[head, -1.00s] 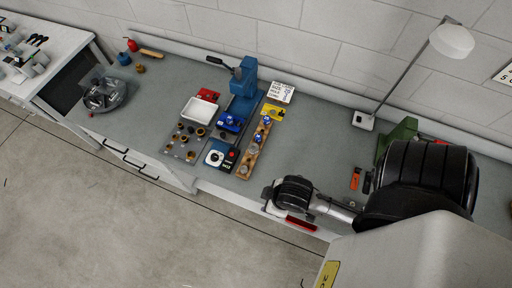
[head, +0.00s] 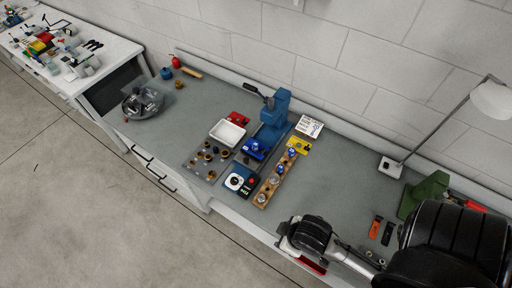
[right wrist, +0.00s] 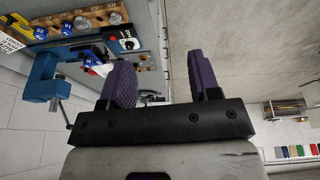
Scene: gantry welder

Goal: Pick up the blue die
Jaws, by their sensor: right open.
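A wooden strip (head: 262,197) on the workbench holds several round metal pieces. Some carry blue, such as the blue-topped piece (head: 292,153) near its far end; blue pieces also show at the top left of the right wrist view (right wrist: 40,33). I cannot tell which of these is the blue die. My right gripper (right wrist: 163,80) is open with nothing between its fingers, at the bench's front edge, right of the strip and apart from it. My left gripper is not in view.
A blue press (head: 275,115) stands behind the strip. Around it are a white tray (head: 227,132), a yellow holder (head: 299,146), a dial box (head: 240,181) and a plate of small knobs (head: 205,160). A lamp (head: 492,100) and green tool (head: 425,192) stand right.

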